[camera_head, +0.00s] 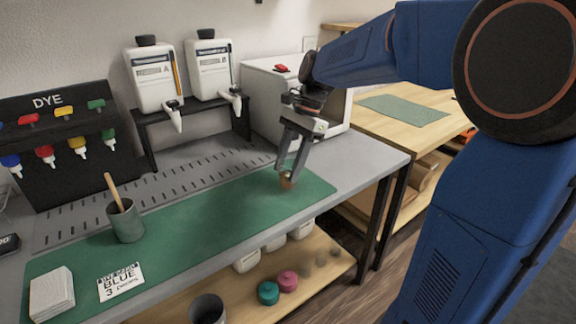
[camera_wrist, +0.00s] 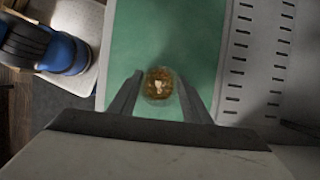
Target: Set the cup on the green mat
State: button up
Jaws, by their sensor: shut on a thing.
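A small cup (camera_head: 287,180) with brownish-gold contents is between the fingers of my gripper (camera_head: 288,170), over the right end of the green mat (camera_head: 200,222). In the wrist view the cup (camera_wrist: 158,85) shows from above, between the two dark fingers of my gripper (camera_wrist: 160,92). My gripper is shut on the cup. The green mat (camera_wrist: 142,35) lies beneath it in that view. I cannot tell whether the cup's base touches the mat.
A grey-green pot (camera_head: 126,224) with a wooden stick, a label card reading BLUE (camera_head: 121,283) and a white stack (camera_head: 52,294) are on the mat's left part. Dispensers (camera_head: 152,78) and a white machine (camera_head: 262,88) stand behind. The mat's middle is clear.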

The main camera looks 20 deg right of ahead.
jog(key=o, duration=1.2)
jog(key=shift+f, duration=0.1)
jog(key=v, duration=1.2)
jog(key=shift+s+d+f+n+t+h, duration=0.45)
jog(key=shift+s+f+n+t+h, duration=0.45)
jog(key=shift+s+f+n, duration=2.5)
jog(key=shift+s+d+f+n+t+h, duration=0.5)
jog(key=shift+s+f+n+t, duration=1.3)
jog(key=shift+s, duration=3.1)
jog(key=shift+s+d+f+n+t+h, duration=0.55)
jog(key=shift+s+f+n, duration=1.45)
jog(key=shift+s+f, duration=1.7)
jog(key=shift+s+a+r, duration=0.15)
jog(key=shift+s+r, duration=0.3)
jog(key=shift+r, duration=0.05)
